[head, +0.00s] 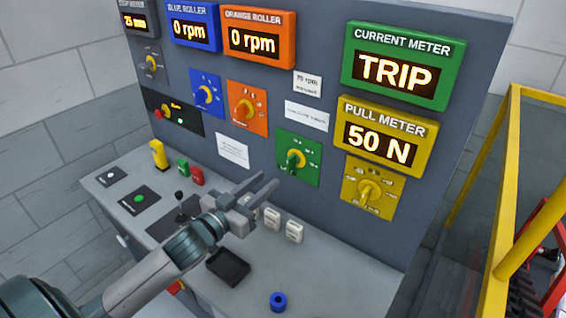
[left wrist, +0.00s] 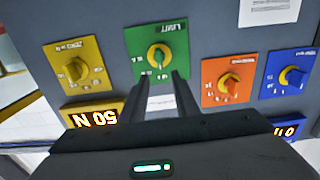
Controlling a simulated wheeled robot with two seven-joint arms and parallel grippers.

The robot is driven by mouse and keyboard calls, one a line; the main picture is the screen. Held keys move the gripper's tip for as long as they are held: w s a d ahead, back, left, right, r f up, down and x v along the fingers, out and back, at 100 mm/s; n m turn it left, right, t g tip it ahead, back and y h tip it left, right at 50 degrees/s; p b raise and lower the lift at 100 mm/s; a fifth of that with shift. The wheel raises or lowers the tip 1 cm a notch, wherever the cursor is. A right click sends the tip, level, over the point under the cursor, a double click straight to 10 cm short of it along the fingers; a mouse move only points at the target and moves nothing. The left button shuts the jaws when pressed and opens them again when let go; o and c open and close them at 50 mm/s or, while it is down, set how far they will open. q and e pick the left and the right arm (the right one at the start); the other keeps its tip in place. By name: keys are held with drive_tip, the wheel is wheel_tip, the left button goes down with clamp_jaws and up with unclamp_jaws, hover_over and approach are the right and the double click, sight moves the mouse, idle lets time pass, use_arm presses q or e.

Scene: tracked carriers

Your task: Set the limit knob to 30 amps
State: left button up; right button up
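The limit knob (head: 296,158) sits on a green plate with a printed scale, on the upright grey panel. In the left wrist view, which shows the panel upside down, the plate is labelled LIMIT and the knob (left wrist: 160,54) shows beyond and between my fingertips. Its exact setting is too small to read. My left gripper (head: 266,183) is open and empty, in front of the panel and a little below and left of the knob in the head view. It also shows in the left wrist view (left wrist: 154,74), fingers apart. My right gripper is not in view.
The green current meter (head: 394,72) reads TRIP; the yellow pull meter (head: 382,140) reads 50 N. A yellow knob (head: 369,192) and an orange-plate knob (head: 245,108) flank the limit knob. White switches (head: 294,231) and a blue ring (head: 278,301) are on the desk below.

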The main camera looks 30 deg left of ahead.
sight(287, 163)
use_arm(q)
drive_tip(key=w, duration=0.2)
drive_tip(key=w+p, duration=0.1)
drive_tip(key=w, duration=0.2)
drive_tip(key=w+d+p, duration=0.1)
drive_tip(key=w, duration=0.1)
drive_tip(key=shift+w+r, duration=0.1)
drive_tip(key=shift+w, duration=0.15)
drive_tip(key=shift+w+d+p, duration=0.15)
drive_tip(key=shift+w+p, duration=0.25)
drive_tip(key=shift+w, duration=0.25)
clamp_jaws()
